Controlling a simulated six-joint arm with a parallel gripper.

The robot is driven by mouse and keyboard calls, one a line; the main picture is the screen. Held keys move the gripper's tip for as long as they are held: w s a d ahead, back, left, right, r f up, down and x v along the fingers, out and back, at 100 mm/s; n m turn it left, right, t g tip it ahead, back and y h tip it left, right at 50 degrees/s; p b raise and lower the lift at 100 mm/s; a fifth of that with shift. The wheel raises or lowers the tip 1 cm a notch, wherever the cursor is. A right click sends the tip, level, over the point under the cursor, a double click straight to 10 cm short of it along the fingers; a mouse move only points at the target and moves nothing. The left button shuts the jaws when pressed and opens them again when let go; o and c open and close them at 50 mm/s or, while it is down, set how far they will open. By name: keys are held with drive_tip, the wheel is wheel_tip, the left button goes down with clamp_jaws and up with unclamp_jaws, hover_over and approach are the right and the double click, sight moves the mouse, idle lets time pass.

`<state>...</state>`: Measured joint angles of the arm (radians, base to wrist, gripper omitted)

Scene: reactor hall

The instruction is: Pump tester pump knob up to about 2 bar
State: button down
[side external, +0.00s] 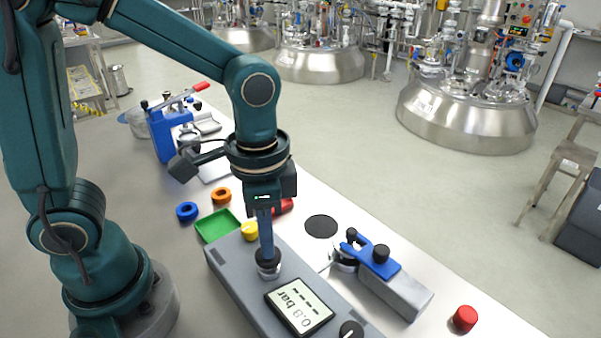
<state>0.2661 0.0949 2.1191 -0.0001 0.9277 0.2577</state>
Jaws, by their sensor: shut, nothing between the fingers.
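The grey tester box (230,270) lies on the white bench. The tester display (300,304) faces up and is upside down in the picture.
A black dial (351,330) is on the tester's near end. A blue-clamped grey device (395,285) and a red cap (465,318) are to the right. A green tray (218,226), blue ring (187,211), orange ring (221,195) and yellow part (250,231) lie left. A blue press (165,135) stands behind.

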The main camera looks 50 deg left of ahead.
drive_tip(key=shift+f, duration=0.45)
drive_tip(key=shift+r, duration=2.25)
drive_tip(key=shift+f, duration=0.2)
drive_tip(key=shift+f, duration=2)
drive_tip(key=shift+r, duration=2.2)
drive_tip(key=shift+f, duration=0.1)
